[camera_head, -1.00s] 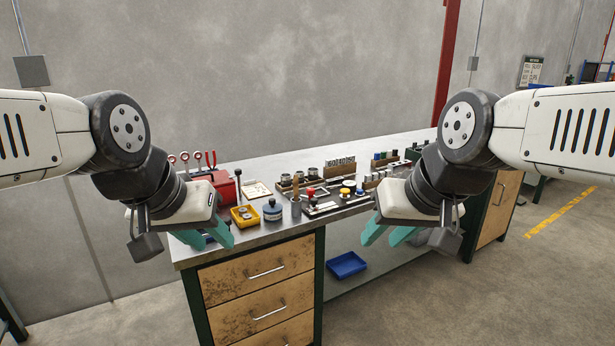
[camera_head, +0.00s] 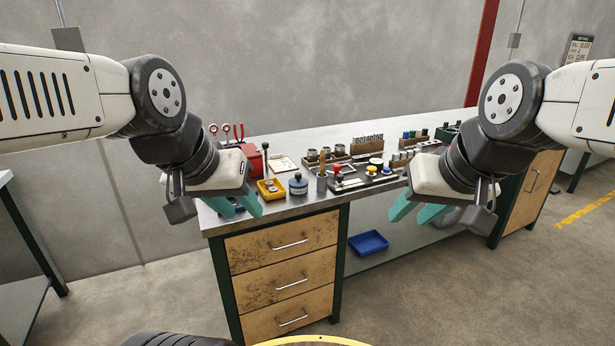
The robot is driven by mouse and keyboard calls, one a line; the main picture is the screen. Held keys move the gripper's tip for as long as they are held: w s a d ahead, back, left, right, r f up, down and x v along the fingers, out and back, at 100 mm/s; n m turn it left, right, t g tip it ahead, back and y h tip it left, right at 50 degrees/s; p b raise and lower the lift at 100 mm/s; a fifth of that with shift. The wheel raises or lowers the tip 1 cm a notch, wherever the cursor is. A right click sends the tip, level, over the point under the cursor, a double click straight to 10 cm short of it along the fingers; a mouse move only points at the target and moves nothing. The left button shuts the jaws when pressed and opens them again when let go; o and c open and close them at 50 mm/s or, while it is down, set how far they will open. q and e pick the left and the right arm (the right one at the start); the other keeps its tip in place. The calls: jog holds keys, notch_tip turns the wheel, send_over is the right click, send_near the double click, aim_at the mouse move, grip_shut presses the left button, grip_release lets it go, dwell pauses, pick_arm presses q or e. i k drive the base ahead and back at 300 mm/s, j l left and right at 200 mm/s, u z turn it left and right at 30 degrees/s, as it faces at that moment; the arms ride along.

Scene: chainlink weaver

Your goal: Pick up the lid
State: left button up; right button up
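A small round container with a blue knobbed top (camera_head: 298,183) stands near the front edge of the workbench (camera_head: 300,206); its top may be the lid, but I cannot tell for sure. My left gripper (camera_head: 238,206) has its teal fingers apart and hangs at the bench's left front corner, left of the container, holding nothing visible. My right gripper (camera_head: 417,210) has its teal fingers apart and hangs in front of the bench edge, right of the container, with nothing visible between them.
A yellow tray (camera_head: 282,194), a red box (camera_head: 252,160), and a dark panel with red and yellow knobs (camera_head: 355,182) crowd the benchtop. A blue tray (camera_head: 368,243) lies on the low shelf. A drawer unit (camera_head: 283,280) fills the bench's left front.

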aim_at(298, 182)
jog(key=i+l+u, duration=0.45)
jog(key=l+u, duration=0.3)
jog(key=i+l+u, duration=0.15)
jog(key=l+u, duration=0.2)
jog(key=i+l+u, duration=0.1)
jog(key=l+u, duration=0.25)
